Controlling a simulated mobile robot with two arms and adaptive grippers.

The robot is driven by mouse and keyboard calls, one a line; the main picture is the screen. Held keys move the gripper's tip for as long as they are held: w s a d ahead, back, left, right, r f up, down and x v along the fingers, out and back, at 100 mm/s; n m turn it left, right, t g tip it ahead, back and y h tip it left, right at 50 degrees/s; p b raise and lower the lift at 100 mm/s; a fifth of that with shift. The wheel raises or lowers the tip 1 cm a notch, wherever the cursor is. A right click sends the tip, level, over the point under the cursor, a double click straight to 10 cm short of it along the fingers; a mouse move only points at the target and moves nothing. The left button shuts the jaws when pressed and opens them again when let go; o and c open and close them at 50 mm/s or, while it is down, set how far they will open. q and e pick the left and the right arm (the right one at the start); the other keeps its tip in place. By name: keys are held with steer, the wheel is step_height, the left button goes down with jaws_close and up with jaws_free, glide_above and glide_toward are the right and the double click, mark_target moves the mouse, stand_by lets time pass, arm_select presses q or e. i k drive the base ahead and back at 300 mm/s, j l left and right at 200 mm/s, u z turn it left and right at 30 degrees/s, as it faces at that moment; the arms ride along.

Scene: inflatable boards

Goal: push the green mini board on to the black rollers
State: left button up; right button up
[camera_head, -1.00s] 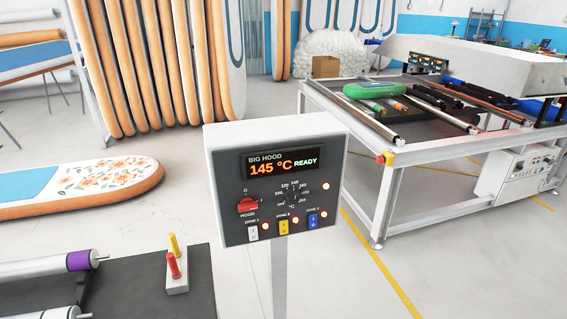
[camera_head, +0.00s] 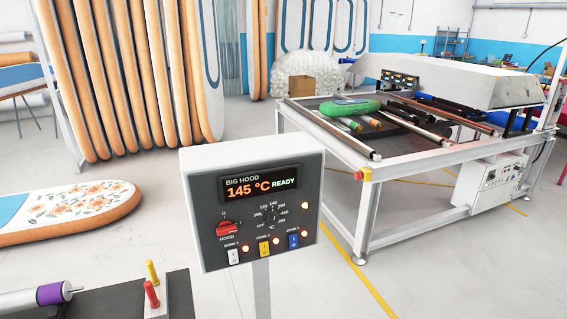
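Neither of my grippers shows in the head view.
A control box on a post (camera_head: 256,208) reading 145 °C READY stands in front of me. The machine table's frame (camera_head: 368,215) has a red button at its near corner. A floral board (camera_head: 85,213) and a dark bench (camera_head: 183,296) are at left. Open floor lies between.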

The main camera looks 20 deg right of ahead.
mark_target(328, 109)
steer(key=l, duration=0.4)
steer(key=i+l, duration=0.15)
steer(key=l, duration=0.25)
steer(key=i+l, duration=0.1)
steer(key=l, duration=0.25)
steer(key=i+l, duration=0.15)
steer(key=l, duration=0.25)
steer(key=i+l, duration=0.15)
steer(key=l, duration=0.25)
steer(key=i+l, duration=0.1)
steer(key=l, duration=0.3)
steer(key=i+l, duration=0.15)
steer(key=l, duration=0.2)
steer(key=i+l, duration=0.2)
steer(key=i, duration=0.35)
steer(key=i+l, duration=0.25)
steer(key=i, duration=0.3)
steer(key=i+l, duration=0.2)
steer(key=i, duration=0.35)
steer(key=i+l, duration=0.2)
steer(key=i, duration=0.3)
steer(key=l+z, duration=0.05)
